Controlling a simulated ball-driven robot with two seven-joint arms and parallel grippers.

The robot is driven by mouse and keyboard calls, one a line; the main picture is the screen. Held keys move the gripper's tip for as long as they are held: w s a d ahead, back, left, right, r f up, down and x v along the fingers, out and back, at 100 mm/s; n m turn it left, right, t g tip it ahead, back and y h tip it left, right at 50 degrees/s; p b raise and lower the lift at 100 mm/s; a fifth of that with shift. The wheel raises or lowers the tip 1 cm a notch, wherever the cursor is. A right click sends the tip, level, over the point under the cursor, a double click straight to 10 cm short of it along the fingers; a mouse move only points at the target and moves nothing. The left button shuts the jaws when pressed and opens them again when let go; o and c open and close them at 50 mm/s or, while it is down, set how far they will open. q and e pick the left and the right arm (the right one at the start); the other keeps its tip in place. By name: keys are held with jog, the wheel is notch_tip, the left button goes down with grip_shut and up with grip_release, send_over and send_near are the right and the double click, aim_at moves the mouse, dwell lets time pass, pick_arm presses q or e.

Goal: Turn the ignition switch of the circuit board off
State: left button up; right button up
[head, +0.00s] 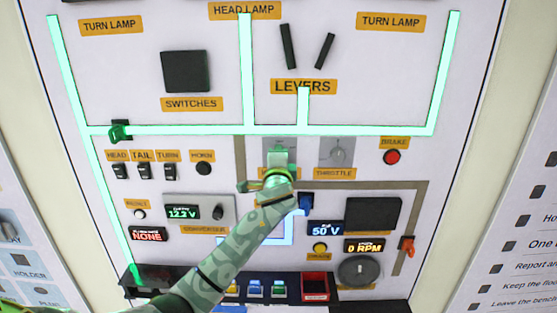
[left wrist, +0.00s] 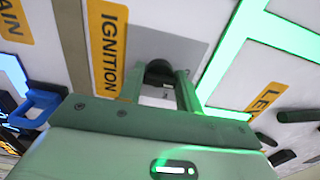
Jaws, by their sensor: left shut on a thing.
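The ignition switch shows in the left wrist view as a dark knob (left wrist: 159,70) on a grey plate, beside the yellow IGNITION label (left wrist: 108,45). In the head view my left gripper (head: 281,158) covers most of the switch, and only part of its grey plate (head: 269,144) shows, on the white circuit board (head: 215,85). My left gripper's fingers (left wrist: 160,86) stand on either side of the knob and are shut on it. How far the knob is turned cannot be told. My right gripper is not in view.
The throttle knob (head: 337,151) sits close to the right of the ignition switch. A blue handle (head: 305,202) is just below my gripper, also in the left wrist view (left wrist: 35,108). The green traces (head: 190,130) glow. Displays read 12.2 V (head: 183,212), 50 V (head: 326,230) and 0 RPM (head: 364,247).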

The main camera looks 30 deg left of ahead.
pick_arm(q)
jog(key=shift+f, duration=0.15)
jog(key=o, duration=0.9)
jog(key=b+v, duration=0.1)
jog(key=v, duration=1.5)
jog(key=shift+s, duration=0.25)
